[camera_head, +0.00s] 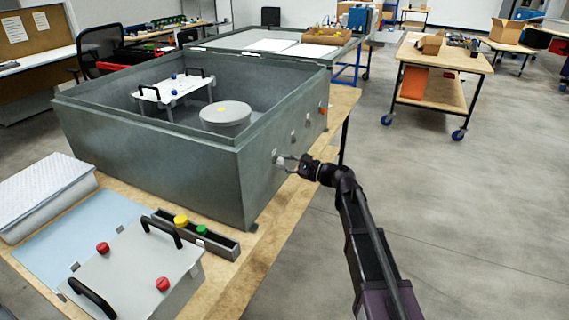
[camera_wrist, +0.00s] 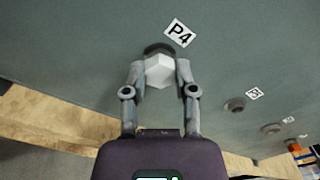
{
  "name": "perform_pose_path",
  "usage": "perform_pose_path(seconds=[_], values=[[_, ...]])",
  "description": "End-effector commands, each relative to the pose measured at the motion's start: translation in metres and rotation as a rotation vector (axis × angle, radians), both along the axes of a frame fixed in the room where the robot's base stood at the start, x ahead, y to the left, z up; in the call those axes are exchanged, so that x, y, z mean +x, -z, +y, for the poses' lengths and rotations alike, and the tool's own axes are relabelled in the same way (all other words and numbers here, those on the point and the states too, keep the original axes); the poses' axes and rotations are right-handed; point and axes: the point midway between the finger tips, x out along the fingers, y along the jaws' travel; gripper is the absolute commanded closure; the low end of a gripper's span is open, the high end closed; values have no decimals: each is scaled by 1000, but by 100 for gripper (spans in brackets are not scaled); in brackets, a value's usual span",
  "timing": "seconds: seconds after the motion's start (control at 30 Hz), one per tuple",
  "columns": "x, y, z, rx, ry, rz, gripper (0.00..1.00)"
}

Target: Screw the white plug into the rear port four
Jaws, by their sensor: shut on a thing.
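The white plug (camera_wrist: 160,71) is a pale hexagonal piece between my fingertips in the wrist view. My gripper (camera_wrist: 159,76) is shut on it. The plug sits at a dark round port (camera_wrist: 158,48) under the label P4 (camera_wrist: 180,32) on the grey box wall. How deep the plug sits in the port cannot be told. In the head view my gripper (camera_head: 287,162) reaches the near end of the right side wall of the large grey box (camera_head: 200,165).
The port by label P3 (camera_wrist: 235,104) and further ports run along the same wall. A narrow tray (camera_head: 224,250) with yellow and green caps and a grey panel (camera_head: 130,272) with black handles lie on the wooden table.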

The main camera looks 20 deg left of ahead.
Motion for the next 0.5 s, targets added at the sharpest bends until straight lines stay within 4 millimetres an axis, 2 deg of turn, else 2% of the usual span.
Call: perform_pose_path(seconds=[0.2, 0.5], values=[[2, 0, 0, 12, 4, 138, 100], [1, -1, 0, 14, 3, 164, 100]])
